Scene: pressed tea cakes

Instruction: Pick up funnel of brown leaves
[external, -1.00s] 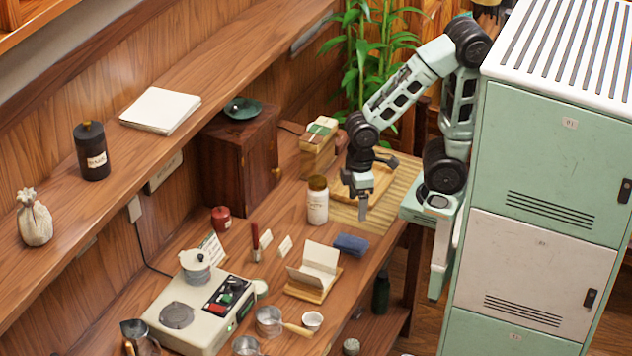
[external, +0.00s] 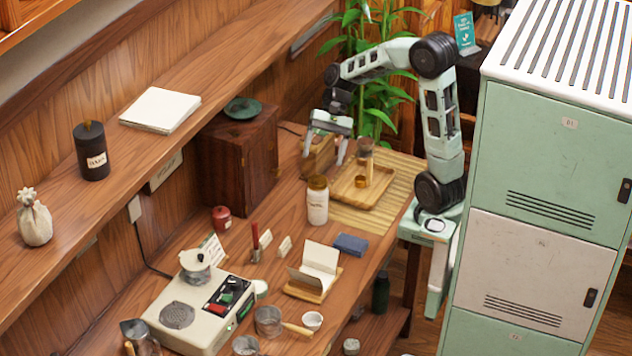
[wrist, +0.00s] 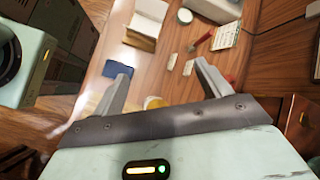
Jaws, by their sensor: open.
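A clear glass piece with brown contents at its top (external: 365,152) stands on a wooden tray (external: 385,200); it may be the funnel of brown leaves, but it is too small to be sure. A small amber ring or cup (external: 361,181) is beside its foot. My gripper (external: 325,154) is open and empty, to the left of the glass piece, in front of or over a wooden box (external: 318,162). In the wrist view my open fingers (wrist: 160,76) have no leaves between them, and the glass piece does not show there.
A white jar with a gold lid (external: 317,205) stands left of the tray; its lid (wrist: 153,103) shows beyond my gripper in the wrist view. A blue folded cloth (external: 350,245) and a book stand (external: 318,270) lie nearer. A dark cabinet (external: 240,160) stands to the left.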

